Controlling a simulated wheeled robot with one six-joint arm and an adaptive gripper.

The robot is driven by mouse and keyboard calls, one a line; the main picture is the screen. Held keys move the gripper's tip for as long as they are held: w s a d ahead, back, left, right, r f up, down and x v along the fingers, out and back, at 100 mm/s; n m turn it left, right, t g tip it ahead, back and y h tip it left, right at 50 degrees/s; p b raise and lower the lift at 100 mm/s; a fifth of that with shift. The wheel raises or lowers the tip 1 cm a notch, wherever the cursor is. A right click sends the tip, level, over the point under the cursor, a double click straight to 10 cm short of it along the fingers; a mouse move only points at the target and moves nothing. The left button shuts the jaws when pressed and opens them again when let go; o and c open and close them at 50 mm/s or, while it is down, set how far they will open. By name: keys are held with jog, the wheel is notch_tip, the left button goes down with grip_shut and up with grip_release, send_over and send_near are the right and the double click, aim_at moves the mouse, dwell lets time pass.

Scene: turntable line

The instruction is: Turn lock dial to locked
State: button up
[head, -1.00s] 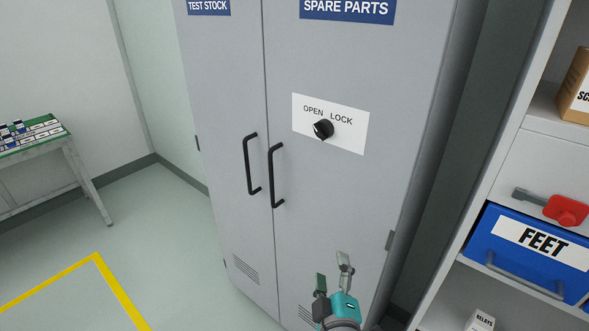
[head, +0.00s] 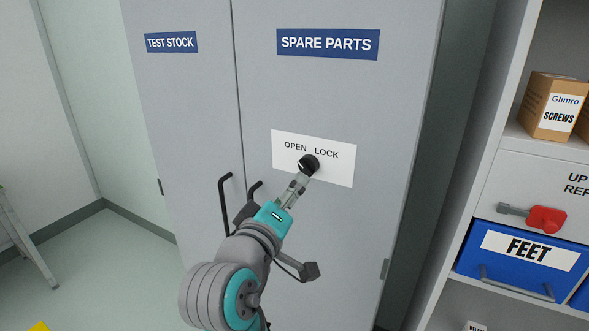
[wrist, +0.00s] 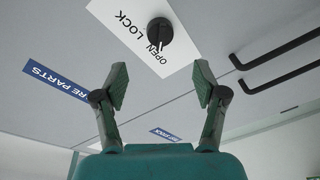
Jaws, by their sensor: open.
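The lock dial (head: 309,163) is a round black knob on a white plate (head: 342,172) marked OPEN and LOCK, on the right cabinet door. It also shows in the wrist view (wrist: 160,31), with a light pointer mark toward the word OPEN. My gripper (wrist: 160,82) is open and empty in the wrist view, its two green-padded fingers apart, with the dial ahead of and between them, not gripped. In the head view my gripper (head: 299,184) is just below the dial and partly overlaps it; the gap is hard to judge there.
Two black door handles (head: 225,205) stand out from the cabinet doors left of my arm. A shelf at right holds a box of screws (head: 553,108), a red-handled item (head: 546,219) and a blue FEET bin (head: 518,286). The door around the plate is clear.

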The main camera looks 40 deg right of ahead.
aim_at(306, 170)
jog(key=x, duration=1)
jog(key=shift+w+d, duration=0.1)
jog(key=shift+d, duration=0.2)
jog(key=c, duration=1.1)
